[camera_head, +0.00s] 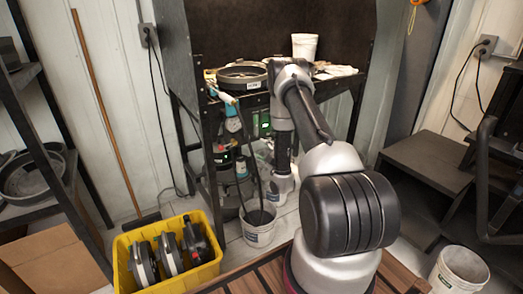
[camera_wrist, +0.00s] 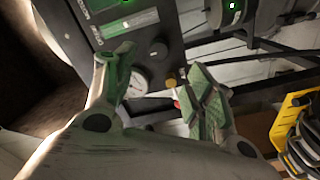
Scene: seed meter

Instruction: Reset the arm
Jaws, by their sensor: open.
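My gripper (camera_wrist: 163,70) is open in the wrist view, with its two green-padded fingers spread and nothing between them. Behind the fingers is a dark panel with a round white gauge (camera_wrist: 133,83) and a yellow knob (camera_wrist: 170,79). In the head view my arm (camera_head: 305,110) rises from the lower right, bends at the bench's front edge and drops down in front of it. My gripper's fingers cannot be made out in the head view.
A dark workbench holds a round sieve (camera_head: 242,76) and a white tub (camera_head: 304,46). A yellow crate (camera_head: 203,277) with several dark-and-grey devices stands lower left. Buckets stand on the floor at centre (camera_head: 258,228) and right (camera_head: 458,271). Dark steps (camera_head: 425,160) are at right, shelves (camera_head: 55,195) at left.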

